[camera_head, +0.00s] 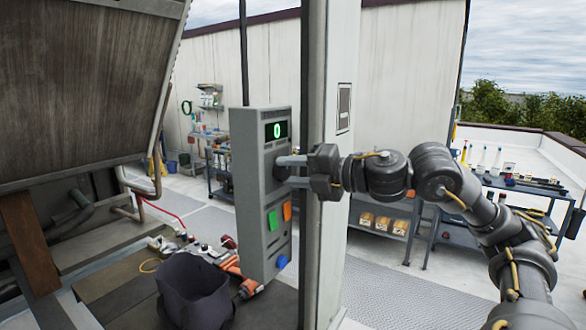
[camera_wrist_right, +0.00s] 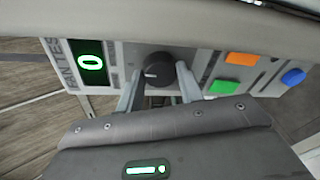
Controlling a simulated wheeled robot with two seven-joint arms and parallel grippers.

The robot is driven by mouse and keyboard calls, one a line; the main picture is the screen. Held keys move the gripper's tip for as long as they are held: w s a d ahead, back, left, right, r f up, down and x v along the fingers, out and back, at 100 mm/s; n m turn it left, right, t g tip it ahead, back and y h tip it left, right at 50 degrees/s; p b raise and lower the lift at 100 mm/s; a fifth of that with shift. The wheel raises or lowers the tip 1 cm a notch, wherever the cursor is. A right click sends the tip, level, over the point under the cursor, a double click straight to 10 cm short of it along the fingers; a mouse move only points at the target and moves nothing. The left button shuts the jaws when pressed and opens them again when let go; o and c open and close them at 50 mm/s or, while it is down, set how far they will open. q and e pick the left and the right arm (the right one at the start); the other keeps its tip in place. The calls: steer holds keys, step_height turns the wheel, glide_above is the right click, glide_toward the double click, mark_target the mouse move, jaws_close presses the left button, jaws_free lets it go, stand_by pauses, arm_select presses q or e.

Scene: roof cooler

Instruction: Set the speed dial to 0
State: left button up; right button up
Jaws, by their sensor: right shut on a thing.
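The grey control box (camera_head: 262,215) hangs upright beside a pale post in the head view. Its small display (camera_head: 276,130) shows a green 0, and the right wrist view shows the same 0 on the display (camera_wrist_right: 91,61). The black round speed dial (camera_wrist_right: 158,69) sits below the display. My right gripper (camera_head: 287,172) reaches in from the right, with its two fingers on either side of the dial. In the right wrist view the right gripper (camera_wrist_right: 158,85) is shut on the dial. My left gripper is not in view.
The box also bears an orange button (camera_head: 287,211), a green button (camera_head: 272,220) and a blue knob (camera_head: 282,262). A dark bucket (camera_head: 190,290) stands at the lower left. The post (camera_head: 335,190) stands close behind the box. A tool cart (camera_head: 520,190) is at the right.

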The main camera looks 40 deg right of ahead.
steer(key=shift+f+n, duration=0.1)
steer(key=shift+n, duration=0.4)
steer(key=o, duration=1)
steer(key=shift+s+d+f+b, duration=0.1)
steer(key=shift+s+d+b, duration=0.1)
steer(key=shift+s+b, duration=0.2)
steer(key=b+v, duration=0.9)
steer(key=v, duration=0.1)
steer(key=shift+a+r, duration=0.25)
